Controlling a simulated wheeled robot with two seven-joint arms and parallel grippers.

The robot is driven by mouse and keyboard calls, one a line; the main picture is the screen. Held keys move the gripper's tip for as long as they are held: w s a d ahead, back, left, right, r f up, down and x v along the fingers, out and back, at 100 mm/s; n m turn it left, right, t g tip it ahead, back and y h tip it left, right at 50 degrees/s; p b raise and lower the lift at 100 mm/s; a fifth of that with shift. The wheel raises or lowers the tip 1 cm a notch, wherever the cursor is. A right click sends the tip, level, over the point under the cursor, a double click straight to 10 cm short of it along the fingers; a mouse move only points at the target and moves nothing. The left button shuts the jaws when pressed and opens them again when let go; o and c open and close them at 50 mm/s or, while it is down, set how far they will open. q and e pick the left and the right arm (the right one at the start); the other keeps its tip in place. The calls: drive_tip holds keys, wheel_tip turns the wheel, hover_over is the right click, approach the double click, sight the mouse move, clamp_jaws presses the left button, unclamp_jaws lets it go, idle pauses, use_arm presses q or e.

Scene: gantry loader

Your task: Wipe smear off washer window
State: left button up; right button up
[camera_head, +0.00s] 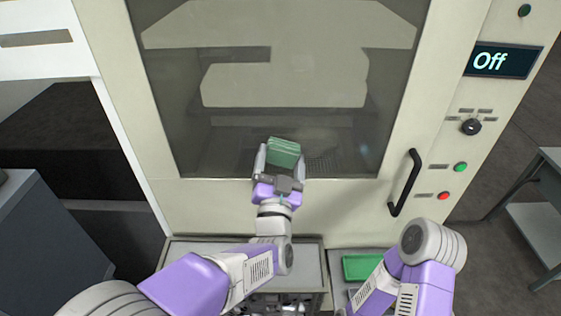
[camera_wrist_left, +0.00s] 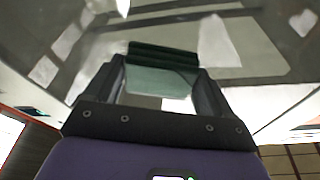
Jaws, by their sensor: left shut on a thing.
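The washer window (camera_head: 190,140) is a large dark glass pane in a cream door. My left gripper (camera_head: 281,158) is shut on a green wiping block (camera_head: 284,150), held at the lower middle of the window. The left wrist view shows the block (camera_wrist_left: 160,78) between the two dark fingers, facing the glass. I cannot tell whether it touches the glass. Pale shapes show across the upper window; they look like reflections, and I cannot make out a distinct smear. My right arm is at the lower right, but its gripper is out of view.
A black door handle (camera_head: 404,183) stands out right of the window. Beyond it are a display reading "Off" (camera_head: 503,60), a dark knob (camera_head: 471,127), and green and red buttons. Below the door are a grey tray (camera_head: 200,252) and a green object (camera_head: 361,267).

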use_arm(q)
drive_tip(key=shift+w, duration=0.8)
drive_tip(key=shift+d, duration=0.1)
